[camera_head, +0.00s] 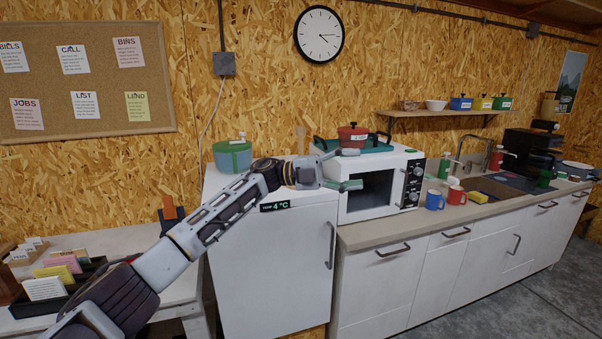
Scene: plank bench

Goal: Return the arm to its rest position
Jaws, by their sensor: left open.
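My left arm (190,235) reaches in from the lower left, stretched out across the front of the white fridge (275,260). Its gripper (346,169) is open and empty, with its fingers apart in front of the white microwave (403,165). One finger is near the microwave's top edge and the other in front of its dark window area. Whether the fingers touch the microwave I cannot tell. My right gripper is not in view.
On the microwave are a green tray (375,146) and a red pot (352,134). A blue mug (434,200) and a red mug (456,195) stand on the counter (400,230). A card tray (35,305) is at lower left.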

